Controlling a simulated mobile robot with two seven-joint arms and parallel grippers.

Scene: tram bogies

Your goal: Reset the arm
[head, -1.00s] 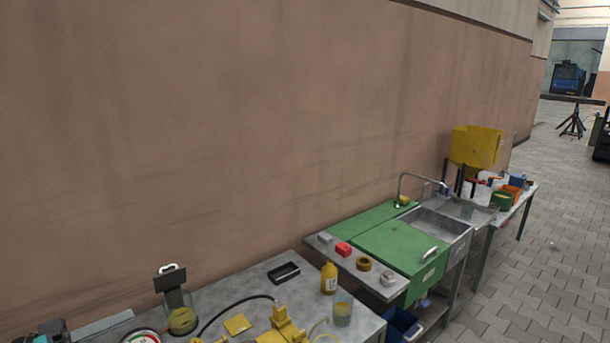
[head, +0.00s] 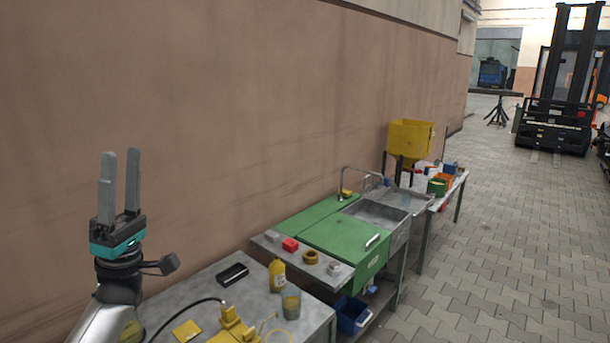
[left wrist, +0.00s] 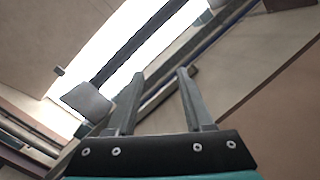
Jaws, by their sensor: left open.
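My left gripper (head: 121,182) is raised at the left of the head view, in front of the brown wall. Its two grey fingers point up and stand apart, with nothing between them. In the left wrist view, the same open fingers (left wrist: 160,98) point toward the ceiling and a bright skylight. The left forearm rises from the bottom edge and hides part of the grey workbench. My right gripper is not in view.
A forklift (head: 560,90) stands far right. The paved floor (head: 510,240) is clear.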

